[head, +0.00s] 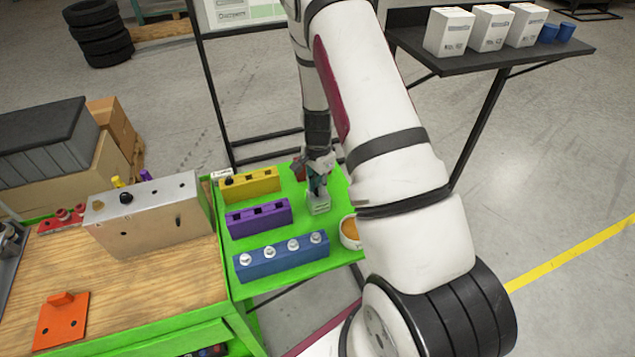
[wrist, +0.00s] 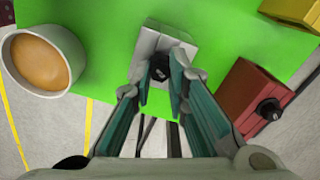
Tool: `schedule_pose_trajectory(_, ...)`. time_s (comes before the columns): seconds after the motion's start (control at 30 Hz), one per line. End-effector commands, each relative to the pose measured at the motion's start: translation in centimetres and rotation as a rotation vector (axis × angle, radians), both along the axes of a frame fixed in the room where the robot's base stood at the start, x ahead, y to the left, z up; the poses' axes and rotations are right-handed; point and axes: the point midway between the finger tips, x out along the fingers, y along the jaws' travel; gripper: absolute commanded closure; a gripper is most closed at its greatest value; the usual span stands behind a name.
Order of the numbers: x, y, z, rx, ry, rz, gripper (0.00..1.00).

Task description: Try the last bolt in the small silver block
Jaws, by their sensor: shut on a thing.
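The small silver block (head: 319,206) sits on the green side table, below my gripper (head: 317,180). In the wrist view, the silver block (wrist: 160,35) lies just past the fingertips. My gripper (wrist: 160,82) is shut on a black-headed bolt (wrist: 158,71), with a teal finger on each side. The bolt is over the near end of the block. I cannot tell whether its tip is in a hole or above it. The fingers hide part of the block in the head view.
A red block (wrist: 250,98) with a black knob stands close right of the gripper, an orange-filled bowl (wrist: 42,62) left. Yellow (head: 249,186), purple (head: 258,217) and blue (head: 281,258) blocks stand in the head view, the blue holding several silver bolts. The metal chassis (head: 150,225) is at left.

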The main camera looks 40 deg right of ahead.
Motion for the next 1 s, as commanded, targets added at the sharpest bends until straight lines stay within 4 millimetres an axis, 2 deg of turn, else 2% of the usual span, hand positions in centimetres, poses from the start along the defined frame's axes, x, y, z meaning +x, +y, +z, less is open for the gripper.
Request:
schedule_pose_trajectory(0.37,0.0,0.0,-0.4,0.000,-0.001,0.000,1.00)
schedule_pose_trajectory(0.4,0.0,0.0,-0.4,0.000,-0.001,0.000,0.78)
schedule_pose_trajectory(0.47,0.0,0.0,-0.4,0.000,-0.001,0.000,0.65)
schedule_pose_trajectory(0.5,0.0,0.0,-0.4,0.000,-0.001,0.000,0.62)
schedule_pose_trajectory(0.8,0.0,0.0,-0.2,0.000,-0.001,0.000,0.62)
schedule_pose_trajectory(1.0,0.1,0.0,1.4,-0.002,-0.003,0.001,0.62)
